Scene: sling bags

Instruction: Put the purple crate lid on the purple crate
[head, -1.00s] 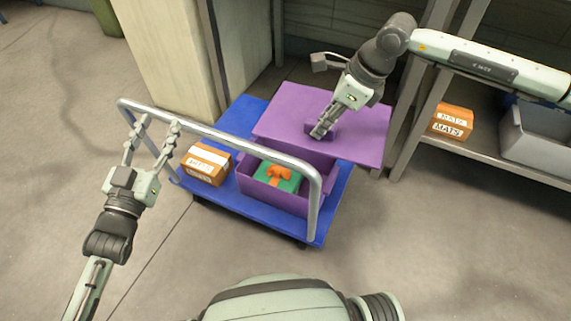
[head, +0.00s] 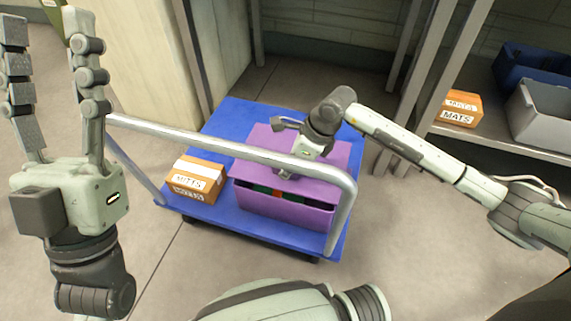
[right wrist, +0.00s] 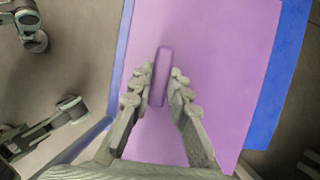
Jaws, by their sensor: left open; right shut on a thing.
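The purple crate (head: 285,212) stands on the blue trolley, with something green and orange showing through a dark gap at its front. The purple crate lid (head: 330,160) lies over the crate, covering most of its opening; I cannot tell whether it touches the rim. My right gripper (head: 287,176) is shut on the lid's handle; the right wrist view shows the handle (right wrist: 161,75) between its fingers and the flat lid (right wrist: 225,60) below. My left gripper (head: 48,22) is open and empty, raised at the far left, apart from the crate.
The blue trolley (head: 225,122) has a grey push rail (head: 230,150) running in front of the crate. An orange box (head: 196,180) sits on it left of the crate. A shelf at right holds another orange box (head: 460,108) and a grey bin (head: 545,115).

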